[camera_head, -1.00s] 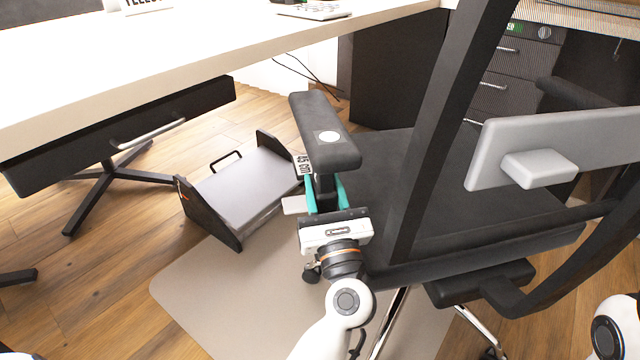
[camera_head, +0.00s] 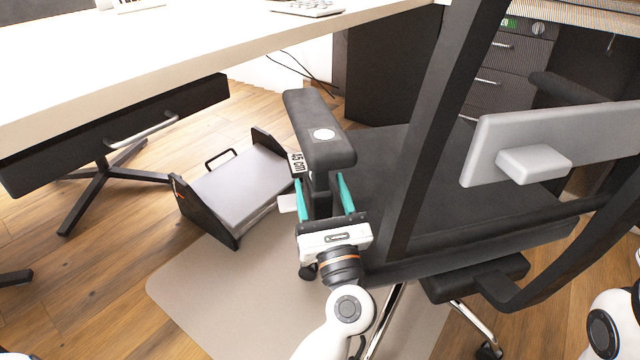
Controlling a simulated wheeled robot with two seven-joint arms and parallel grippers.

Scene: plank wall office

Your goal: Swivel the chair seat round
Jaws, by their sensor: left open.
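The black office chair fills the right half of the head view, seen from behind. Its dark seat (camera_head: 385,170) lies beyond the tilted backrest frame (camera_head: 440,120), which carries a grey lumbar pad (camera_head: 545,145). The left armrest (camera_head: 318,130) has a white round spot on top and a "45 cm" label at its side. My left gripper (camera_head: 324,192) is open, its teal fingers on either side of the armrest's upright post, below the pad. Whether the fingers touch the post is unclear. Part of my right arm shows at the lower right edge; its gripper is out of view.
A white desk (camera_head: 200,50) with a black drawer (camera_head: 120,130) spans the upper left. A grey footrest (camera_head: 240,185) stands on the wooden floor left of the chair. A beige floor mat (camera_head: 220,290) lies under the chair. A dark drawer cabinet (camera_head: 490,75) stands behind.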

